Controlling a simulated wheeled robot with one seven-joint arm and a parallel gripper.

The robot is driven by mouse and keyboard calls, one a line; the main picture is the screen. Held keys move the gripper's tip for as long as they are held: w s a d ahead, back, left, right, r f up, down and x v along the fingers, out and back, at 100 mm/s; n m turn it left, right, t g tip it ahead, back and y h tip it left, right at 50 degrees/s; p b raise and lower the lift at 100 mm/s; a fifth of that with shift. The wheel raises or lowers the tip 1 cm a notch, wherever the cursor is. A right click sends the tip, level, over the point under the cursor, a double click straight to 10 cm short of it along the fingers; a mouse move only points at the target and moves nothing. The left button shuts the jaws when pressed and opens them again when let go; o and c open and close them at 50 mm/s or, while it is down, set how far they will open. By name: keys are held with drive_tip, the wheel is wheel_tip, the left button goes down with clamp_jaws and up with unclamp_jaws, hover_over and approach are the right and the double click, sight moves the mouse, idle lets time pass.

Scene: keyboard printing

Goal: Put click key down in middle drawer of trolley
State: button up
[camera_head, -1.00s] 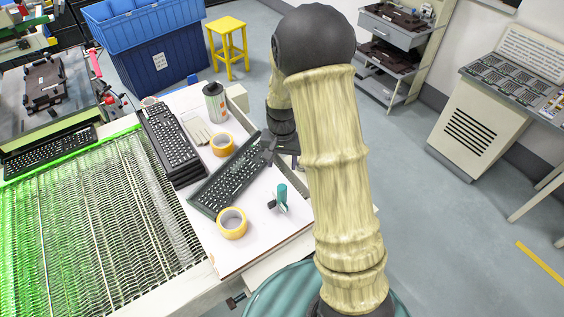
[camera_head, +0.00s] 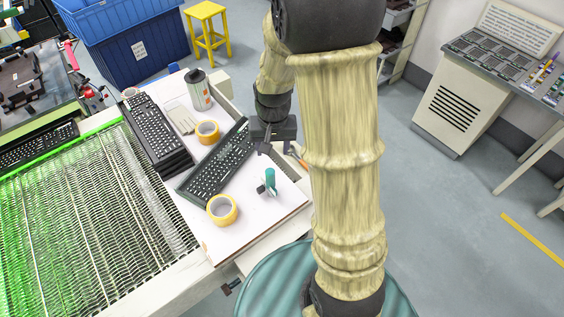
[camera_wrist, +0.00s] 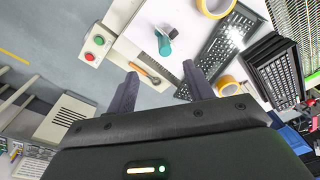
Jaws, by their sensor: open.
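I cannot tell which thing is the click key. A small teal upright piece (camera_head: 269,181) stands on the white tabletop (camera_head: 245,225); it also shows in the wrist view (camera_wrist: 161,42). A dark keyboard (camera_head: 215,165) lies behind and left of it. My gripper (camera_head: 276,146) is beside the keyboard's far right end, over the table's right edge. In the wrist view my gripper (camera_wrist: 160,78) is open, its fingers apart with nothing held. An orange-handled tool (camera_wrist: 146,70) shows between and beyond them. The trolley (camera_head: 398,18) is mostly hidden behind my arm; its middle drawer cannot be made out.
Two tape rolls (camera_head: 222,209) (camera_head: 207,132), a spray can (camera_head: 199,90) and stacked keyboards (camera_head: 155,132) are on the table. A green-lit conveyor (camera_head: 90,210) lies left. A control console (camera_head: 470,95) stands right, with open floor before it.

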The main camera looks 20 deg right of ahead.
drive_tip(key=s+r+n+t, duration=0.1)
drive_tip(key=s+r+n, duration=0.2)
drive_tip(key=s, duration=0.7)
drive_tip(key=shift+s+a+r+t, duration=0.15)
drive_tip(key=shift+a+r+t, duration=0.15)
drive_tip(key=shift+r, duration=0.5)
drive_tip(key=shift+f, duration=0.1)
drive_tip(key=shift+s+b+x, duration=0.25)
drive_tip(key=shift+b+x, duration=0.75)
drive_tip(key=shift+b, duration=0.15)
